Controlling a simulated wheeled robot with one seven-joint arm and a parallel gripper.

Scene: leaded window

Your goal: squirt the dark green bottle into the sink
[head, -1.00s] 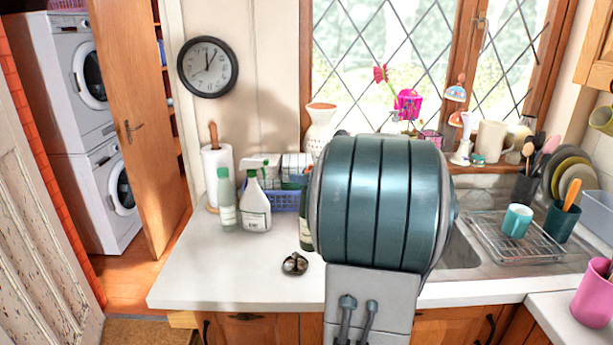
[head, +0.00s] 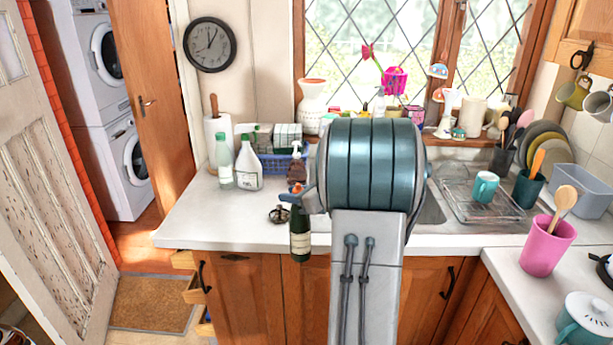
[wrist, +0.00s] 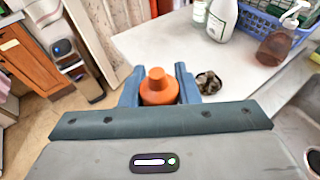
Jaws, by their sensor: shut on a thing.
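The dark green bottle (head: 300,235) has a pale label and an orange cap. My gripper (head: 297,194) is shut on it near the top. The bottle hangs upright, in front of the counter's front edge in the head view. In the wrist view the orange cap (wrist: 158,90) sits between the two blue fingers of my gripper (wrist: 158,84); the bottle's body is hidden below it. The sink (head: 433,211) lies to the right, partly hidden behind my arm; its edge shows at the right in the wrist view.
A brown pump bottle (head: 296,167), a white spray bottle (head: 248,165), a pale green bottle (head: 221,160) and a blue basket (head: 275,163) stand at the back left. A small dark metal object (head: 279,214) lies on the counter (head: 205,225). A drying rack (head: 478,205) is right of the sink.

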